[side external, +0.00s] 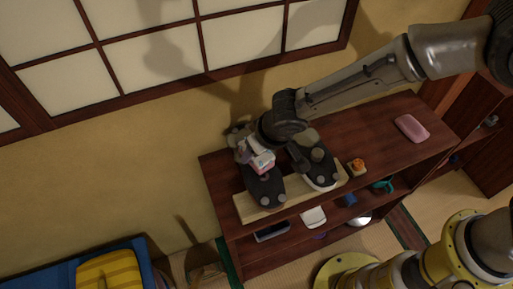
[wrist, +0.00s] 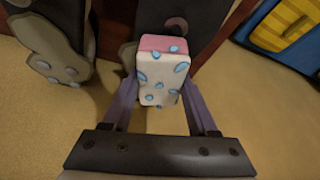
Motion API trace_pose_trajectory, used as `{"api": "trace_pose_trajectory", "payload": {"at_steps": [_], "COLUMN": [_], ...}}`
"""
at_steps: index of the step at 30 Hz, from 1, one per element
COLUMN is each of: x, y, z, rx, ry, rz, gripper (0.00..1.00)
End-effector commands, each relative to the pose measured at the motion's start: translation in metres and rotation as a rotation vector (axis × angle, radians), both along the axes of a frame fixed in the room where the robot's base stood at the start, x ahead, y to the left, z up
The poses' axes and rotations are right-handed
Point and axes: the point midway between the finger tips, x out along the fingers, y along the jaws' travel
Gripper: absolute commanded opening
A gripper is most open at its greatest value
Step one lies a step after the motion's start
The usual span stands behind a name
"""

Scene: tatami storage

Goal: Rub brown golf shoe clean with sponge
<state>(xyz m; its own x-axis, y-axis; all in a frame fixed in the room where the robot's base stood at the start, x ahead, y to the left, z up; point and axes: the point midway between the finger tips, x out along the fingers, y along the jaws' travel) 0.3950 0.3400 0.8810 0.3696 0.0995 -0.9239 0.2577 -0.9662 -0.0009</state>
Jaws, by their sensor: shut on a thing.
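My gripper (side external: 252,148) is shut on a sponge (wrist: 162,82), a block that is white with blue spots and pink at one end. The sponge also shows in the side view (side external: 263,163). Two dark shoes lie on a pale wooden board (side external: 272,211) on the shelf top. The left shoe (side external: 266,190) is right under the sponge. The right shoe (side external: 318,172) is beside it, apart from the gripper. In the wrist view the sponge overlaps one dark shoe (wrist: 209,28); I cannot tell whether they touch. The other shoe (wrist: 48,48) is at left. Brown is hard to make out on either.
The dark wooden shelf (side external: 375,130) has a pink block (side external: 411,128) at right and a small orange-topped item (side external: 357,166) beside the board. Lower shelves hold several small items. A window wall stands behind. A blue bin with yellow cloth (side external: 107,268) is at lower left.

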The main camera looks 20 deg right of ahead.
Motion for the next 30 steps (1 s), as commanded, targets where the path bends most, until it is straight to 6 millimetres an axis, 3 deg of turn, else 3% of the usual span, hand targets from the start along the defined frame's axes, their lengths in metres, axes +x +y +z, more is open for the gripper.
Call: {"api": "trace_pose_trajectory", "payload": {"at_steps": [24, 30], "x": [0.0003, -0.0072], "y": [0.0003, -0.0014], "z": [-0.0079, -0.0080], "rx": [0.000, 0.001], "ry": [-0.001, 0.000], "rz": [0.001, 0.001], "gripper": [0.00, 0.00]}}
